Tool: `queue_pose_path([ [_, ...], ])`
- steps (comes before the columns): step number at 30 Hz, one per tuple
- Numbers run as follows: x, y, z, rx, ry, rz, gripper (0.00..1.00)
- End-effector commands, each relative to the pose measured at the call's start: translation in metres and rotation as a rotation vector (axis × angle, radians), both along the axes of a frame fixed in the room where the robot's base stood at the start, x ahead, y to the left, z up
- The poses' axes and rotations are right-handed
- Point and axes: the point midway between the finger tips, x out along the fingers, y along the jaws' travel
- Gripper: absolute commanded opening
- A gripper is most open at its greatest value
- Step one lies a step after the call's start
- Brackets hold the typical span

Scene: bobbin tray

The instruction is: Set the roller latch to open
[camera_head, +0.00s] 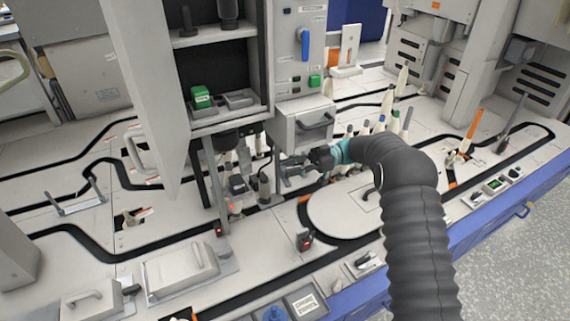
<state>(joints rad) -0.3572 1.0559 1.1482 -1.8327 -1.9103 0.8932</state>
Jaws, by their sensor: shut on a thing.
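My arm reaches in from the lower right, and my gripper (284,169) points left, low in front of the machine cabinet. Its jaws are shut on a small dark part, which appears to be the roller latch (264,187), beside a narrow upright post below the cabinet. The fingers hide part of the contact, and the details there are too small to show how the latch is set. A second grey fitting (237,186) with a red light stands just left of it, apart from my gripper.
The open cabinet door (148,85) hangs to the left of my gripper. A drawer box (300,128) with a dark handle is just above it. Several pale bobbins (388,100) stand behind my arm.

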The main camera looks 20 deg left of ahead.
Motion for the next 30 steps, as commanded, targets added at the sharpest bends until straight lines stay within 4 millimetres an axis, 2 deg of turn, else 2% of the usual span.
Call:
queue_pose_path([
  [15,-0.0013,-0.0014,0.0007,0.001,-0.001,0.015,0.00],
  [16,-0.0013,-0.0014,0.0007,0.001,-0.001,0.015,0.38],
  [18,-0.0016,-0.0010,0.0007,0.001,-0.001,0.015,0.56],
  [30,-0.0028,0.0006,0.0003,0.001,-0.001,0.018,0.56],
])
